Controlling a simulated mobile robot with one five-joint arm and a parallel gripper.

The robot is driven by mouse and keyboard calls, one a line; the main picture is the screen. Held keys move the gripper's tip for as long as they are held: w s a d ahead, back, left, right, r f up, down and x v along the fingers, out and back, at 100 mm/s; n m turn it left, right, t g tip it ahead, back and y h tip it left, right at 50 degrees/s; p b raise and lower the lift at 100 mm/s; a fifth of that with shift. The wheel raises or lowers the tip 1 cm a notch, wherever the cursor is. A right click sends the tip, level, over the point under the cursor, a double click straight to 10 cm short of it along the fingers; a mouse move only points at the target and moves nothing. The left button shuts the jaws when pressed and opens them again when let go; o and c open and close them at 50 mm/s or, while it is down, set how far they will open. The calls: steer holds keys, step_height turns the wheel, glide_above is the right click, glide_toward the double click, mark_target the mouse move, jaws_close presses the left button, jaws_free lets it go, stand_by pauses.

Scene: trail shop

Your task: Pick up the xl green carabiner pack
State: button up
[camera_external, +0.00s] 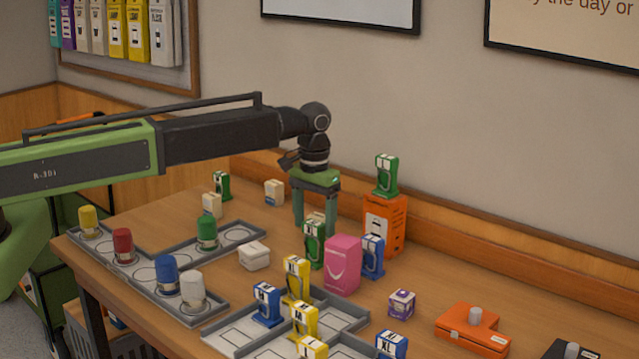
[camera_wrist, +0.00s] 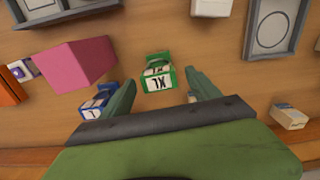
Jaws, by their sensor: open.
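A green carabiner pack (camera_external: 314,246) stands on the table to the left of the pink box. In the wrist view the green pack (camera_wrist: 158,77) shows an XL label and lies between and just beyond my fingertips. My gripper (camera_external: 314,222) points down above and around the pack's upper part, its fingers apart; in the wrist view my gripper (camera_wrist: 161,83) is open and empty. Contact with the pack cannot be told. Two other green packs stand elsewhere: one on the orange box (camera_external: 386,174), one at the back left (camera_external: 221,185); their labels are too small to read.
The pink box (camera_external: 342,263) and a blue pack (camera_external: 372,257) stand close on the right. The orange box (camera_external: 384,224) is behind them. A white container (camera_external: 254,256) is at the left. Grey trays (camera_external: 232,337) with yellow and blue packs lie in front.

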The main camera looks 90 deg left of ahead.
mark_target(314, 240)
step_height(314, 240, down, 5)
steer(key=b, duration=0.5)
steer(key=shift+d+f, duration=0.15)
steer(key=shift+f, duration=0.05)
steer(key=shift+r, duration=0.2)
steer(key=shift+c, duration=0.4)
jaws_close()
